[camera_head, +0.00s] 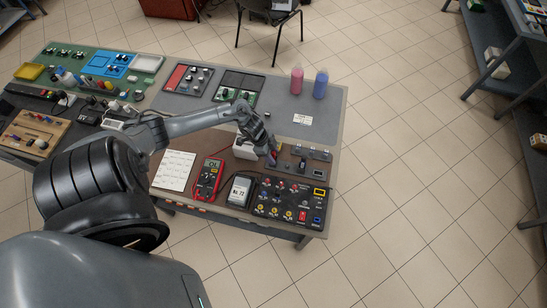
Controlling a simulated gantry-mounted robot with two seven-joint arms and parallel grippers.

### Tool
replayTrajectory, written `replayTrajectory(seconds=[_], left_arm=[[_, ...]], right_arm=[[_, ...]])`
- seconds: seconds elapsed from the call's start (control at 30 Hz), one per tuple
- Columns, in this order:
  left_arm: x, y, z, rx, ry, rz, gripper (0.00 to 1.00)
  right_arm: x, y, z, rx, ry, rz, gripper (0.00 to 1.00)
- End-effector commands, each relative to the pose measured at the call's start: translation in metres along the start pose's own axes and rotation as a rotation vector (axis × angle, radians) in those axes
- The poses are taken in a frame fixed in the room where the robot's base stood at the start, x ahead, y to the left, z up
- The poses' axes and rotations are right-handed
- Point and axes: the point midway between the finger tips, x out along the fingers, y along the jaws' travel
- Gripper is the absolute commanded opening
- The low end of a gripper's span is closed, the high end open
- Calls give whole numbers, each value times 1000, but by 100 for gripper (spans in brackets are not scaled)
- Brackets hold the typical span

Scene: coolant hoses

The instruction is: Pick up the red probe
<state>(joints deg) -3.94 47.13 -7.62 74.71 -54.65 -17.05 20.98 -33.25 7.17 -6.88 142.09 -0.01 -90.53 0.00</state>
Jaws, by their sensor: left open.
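A red multimeter (208,180) lies on the near part of the workbench. A thin red lead (220,152) runs from its top toward my left gripper. My left gripper (272,156) is open and reaches down over the bench, right of the multimeter. A small reddish spot shows at its fingertips; it may be the red probe, but it is too small to be sure. I cannot tell whether the fingers touch it. My right gripper is not in view.
A black panel (291,204) with several coloured sockets lies at the bench's front right, beside a grey handheld meter (240,190). A white sheet (174,170) lies left of the multimeter. A pink bottle (296,80) and a blue bottle (320,84) stand at the back right.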

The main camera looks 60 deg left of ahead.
Motion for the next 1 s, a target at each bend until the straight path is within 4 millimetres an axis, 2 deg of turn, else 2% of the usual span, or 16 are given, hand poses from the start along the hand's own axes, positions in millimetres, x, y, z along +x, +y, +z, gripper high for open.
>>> replayTrajectory(seconds=[0.07, 0.37, 0.77, 1.0], left_arm=[[0, 0, 0, 0, 0, 0, 47], [0, 0, 0, 0, 0, 0, 1], [-4, 0, -2, 1, 0, 0, 0], [-33, 0, -13, 3, 0, -1, 0]], right_arm=[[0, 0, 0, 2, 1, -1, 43], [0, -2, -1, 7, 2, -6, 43], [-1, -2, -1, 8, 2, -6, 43], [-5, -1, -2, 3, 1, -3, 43]])
